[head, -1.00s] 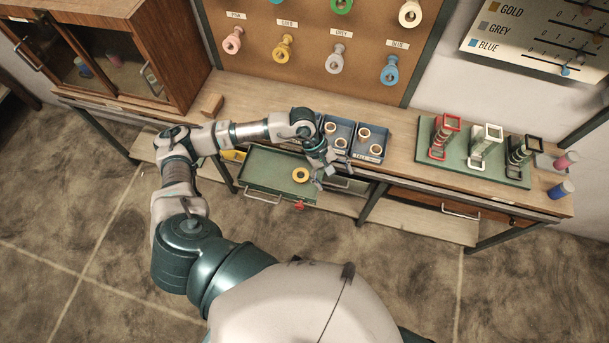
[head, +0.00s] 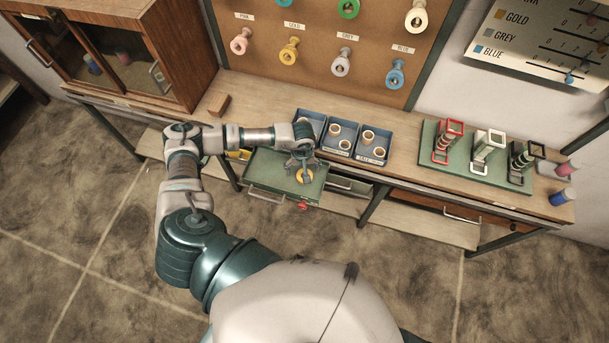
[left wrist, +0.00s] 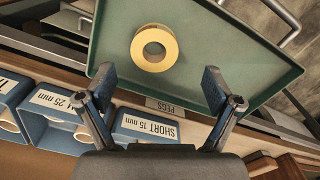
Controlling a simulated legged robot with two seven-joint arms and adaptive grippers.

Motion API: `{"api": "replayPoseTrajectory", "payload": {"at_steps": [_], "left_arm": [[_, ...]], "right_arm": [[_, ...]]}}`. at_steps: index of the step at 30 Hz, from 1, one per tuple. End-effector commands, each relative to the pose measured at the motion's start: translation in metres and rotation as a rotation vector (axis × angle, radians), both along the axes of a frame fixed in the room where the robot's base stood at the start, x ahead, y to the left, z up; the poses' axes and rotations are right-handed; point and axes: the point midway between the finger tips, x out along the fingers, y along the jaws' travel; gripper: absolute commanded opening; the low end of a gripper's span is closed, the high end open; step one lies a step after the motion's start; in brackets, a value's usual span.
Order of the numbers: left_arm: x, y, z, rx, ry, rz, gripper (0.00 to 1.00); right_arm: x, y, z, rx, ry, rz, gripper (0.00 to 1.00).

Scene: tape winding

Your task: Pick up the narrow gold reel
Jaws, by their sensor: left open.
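The narrow gold reel (head: 305,175) lies in the green open drawer (head: 262,176), below my left gripper (head: 302,165). In the left wrist view the gold reel (left wrist: 154,48) lies flat on the bare green drawer floor (left wrist: 205,50), its hole facing up. My left gripper (left wrist: 160,92) is open and empty, its two fingers spread apart short of the reel and not touching it. In the head view the gripper partly covers the reel. My right gripper is not in view.
Blue trays (head: 341,137) holding small tan rings stand on the bench behind the drawer. A green board (head: 457,163) with red, white and black stands is to the right. Reels, among them a gold one (head: 289,51), hang on the brown pegboard (head: 318,47).

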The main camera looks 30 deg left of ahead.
Motion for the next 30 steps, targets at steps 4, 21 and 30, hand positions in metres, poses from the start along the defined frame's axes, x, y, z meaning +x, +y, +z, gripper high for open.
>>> {"api": "replayPoseTrajectory", "payload": {"at_steps": [4,21,30], "left_arm": [[0.002,-0.004,-0.016,0.0,0.002,0.001,0.91],[0.004,-0.005,-0.052,-0.001,0.0,0.001,0.74],[0.004,-0.005,-0.052,-0.001,0.0,0.001,0.36]], "right_arm": [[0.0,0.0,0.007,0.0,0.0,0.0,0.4],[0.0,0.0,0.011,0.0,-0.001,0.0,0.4],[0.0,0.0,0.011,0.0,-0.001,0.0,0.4]]}}
